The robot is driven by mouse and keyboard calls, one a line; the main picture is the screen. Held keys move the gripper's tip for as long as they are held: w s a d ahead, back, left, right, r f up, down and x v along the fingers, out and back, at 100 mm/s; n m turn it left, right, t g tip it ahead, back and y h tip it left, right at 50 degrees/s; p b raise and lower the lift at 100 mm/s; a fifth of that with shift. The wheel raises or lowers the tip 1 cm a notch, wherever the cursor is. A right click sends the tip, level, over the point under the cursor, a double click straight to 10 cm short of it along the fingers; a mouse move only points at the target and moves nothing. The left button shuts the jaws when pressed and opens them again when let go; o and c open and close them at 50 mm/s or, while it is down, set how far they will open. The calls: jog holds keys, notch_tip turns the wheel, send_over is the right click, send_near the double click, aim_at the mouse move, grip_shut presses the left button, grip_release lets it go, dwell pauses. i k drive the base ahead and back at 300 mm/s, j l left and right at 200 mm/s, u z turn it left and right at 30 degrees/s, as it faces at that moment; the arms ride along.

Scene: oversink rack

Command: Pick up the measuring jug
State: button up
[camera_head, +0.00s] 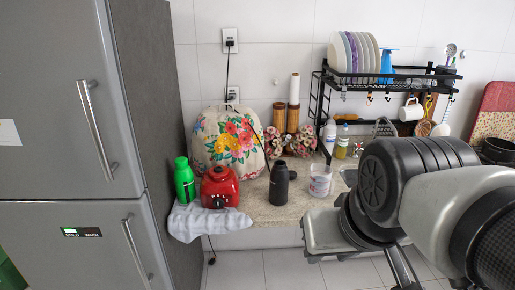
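The measuring jug (320,182) looks like a clear, see-through container with faint markings. It stands upright on the stone counter, right of a dark bottle. My arm fills the right foreground, and its grey end with my gripper (325,236) is below and in front of the jug in the picture, apart from it. The fingertips cannot be made out, so whether the gripper is open or shut is unclear. Nothing is visibly held.
A dark bottle (280,184) stands close left of the jug. Further left are a red appliance (220,188) and a green bottle (184,180) on a white cloth. Behind are flowers (297,142) and bottles. A black dish rack (385,78) hangs over the sink area. A fridge (70,110) is left.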

aim_at(320, 178)
jog(key=i+l+u, duration=0.65)
jog(key=l, duration=0.3)
jog(key=i+l+u, duration=0.2)
jog(key=l, duration=0.2)
jog(key=i+l+u, duration=0.2)
jog(key=l, duration=0.2)
